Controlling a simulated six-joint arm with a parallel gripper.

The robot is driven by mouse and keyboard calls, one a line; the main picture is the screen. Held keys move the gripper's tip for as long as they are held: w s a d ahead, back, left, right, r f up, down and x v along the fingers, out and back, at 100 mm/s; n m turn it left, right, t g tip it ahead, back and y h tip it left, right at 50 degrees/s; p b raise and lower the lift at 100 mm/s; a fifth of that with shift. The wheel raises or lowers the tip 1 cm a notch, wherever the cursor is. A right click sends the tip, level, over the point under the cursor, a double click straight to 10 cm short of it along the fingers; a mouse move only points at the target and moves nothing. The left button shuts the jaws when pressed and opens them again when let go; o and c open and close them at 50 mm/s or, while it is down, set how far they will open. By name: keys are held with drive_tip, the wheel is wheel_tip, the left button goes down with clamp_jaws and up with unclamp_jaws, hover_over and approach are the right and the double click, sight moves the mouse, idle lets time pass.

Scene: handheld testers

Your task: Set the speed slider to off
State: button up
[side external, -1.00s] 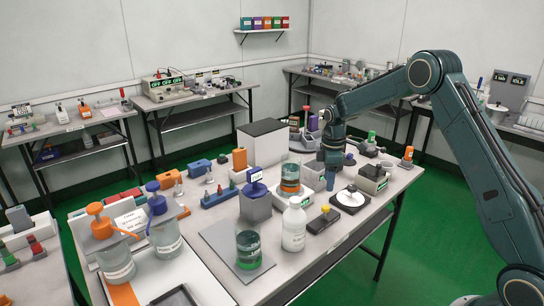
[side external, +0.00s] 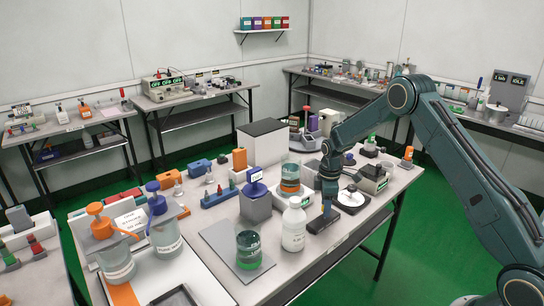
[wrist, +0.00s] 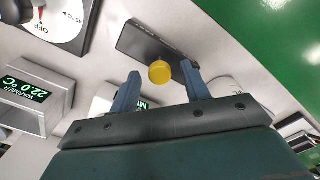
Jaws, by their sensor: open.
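The slider unit is a dark flat box (side external: 317,224) near the front right edge of the bench, with a yellow knob. In the side view my gripper (side external: 327,206) is just above it, pointing down, and hides the knob. In the wrist view the dark box (wrist: 150,38) lies ahead of my fingers, and the round yellow knob (wrist: 160,72) shows in the gap between the fingertips. My gripper (wrist: 159,74) is open and holds nothing. I cannot tell whether a finger touches the knob, and I cannot read any speed marks on the box.
A white bottle (side external: 293,230) stands close left of the slider box. A white dial on a dark base (side external: 351,200) lies close to its right. A grey box with a green temperature display (wrist: 25,92) shows in the wrist view. The bench's front edge is near.

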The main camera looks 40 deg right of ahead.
clamp_jaws()
drive_tip(key=shift+a, duration=2.25)
unclamp_jaws()
wheel_tip(320, 180, up, 14)
